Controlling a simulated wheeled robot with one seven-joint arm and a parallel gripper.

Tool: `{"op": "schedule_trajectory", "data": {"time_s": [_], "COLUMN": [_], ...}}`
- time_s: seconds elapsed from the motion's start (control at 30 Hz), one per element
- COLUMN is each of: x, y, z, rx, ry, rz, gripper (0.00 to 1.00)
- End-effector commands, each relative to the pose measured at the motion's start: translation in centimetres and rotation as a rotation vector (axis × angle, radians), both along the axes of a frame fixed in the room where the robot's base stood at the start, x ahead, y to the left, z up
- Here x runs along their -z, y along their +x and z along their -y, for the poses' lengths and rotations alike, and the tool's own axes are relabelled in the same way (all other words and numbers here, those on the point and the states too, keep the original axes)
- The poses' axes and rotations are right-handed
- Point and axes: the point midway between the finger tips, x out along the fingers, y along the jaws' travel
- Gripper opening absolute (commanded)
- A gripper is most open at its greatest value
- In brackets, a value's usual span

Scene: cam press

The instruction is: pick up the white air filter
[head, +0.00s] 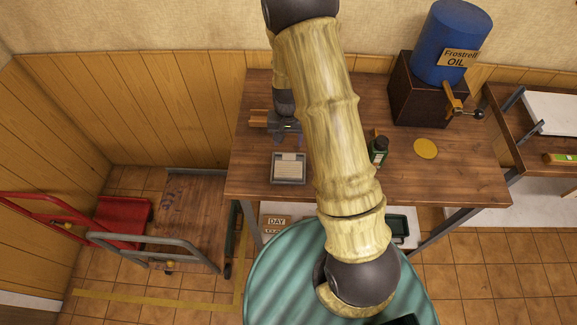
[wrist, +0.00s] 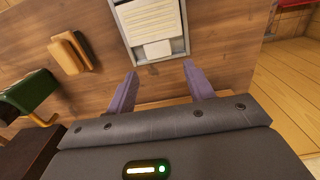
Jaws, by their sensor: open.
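The white air filter (head: 289,167) is a pale, pleated rectangular block. It lies in a shallow grey tray (head: 289,182) near the left front of the wooden workbench. It also shows in the wrist view (wrist: 152,18) at the top, in the tray, with a small plain white patch at its near end. My gripper (head: 285,127) is behind the tray in the head view, above the bench. In the wrist view my gripper (wrist: 160,86) has its two purple-grey fingers spread, with nothing between them but bench surface. The fingertips are short of the tray.
A blue oil drum (head: 448,42) stands on a dark wooden box (head: 424,92) at the back right.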

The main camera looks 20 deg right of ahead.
Motion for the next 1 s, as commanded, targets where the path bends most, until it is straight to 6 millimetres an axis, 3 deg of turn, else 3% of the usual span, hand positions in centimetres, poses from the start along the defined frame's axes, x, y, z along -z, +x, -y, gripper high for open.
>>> {"op": "schedule_trajectory", "data": {"time_s": [0.3,0.77,1.0], "x": [3.5,4.0,6.2], "y": [-0.1,-0.1,-0.5], "z": [0.0,0.0,0.2], "rx": [-0.001,0.0,0.0], "ry": [0.0,0.0,0.0], "rz": [-0.001,-0.001,-0.004], "gripper": [0.53,0.53,0.53]}}
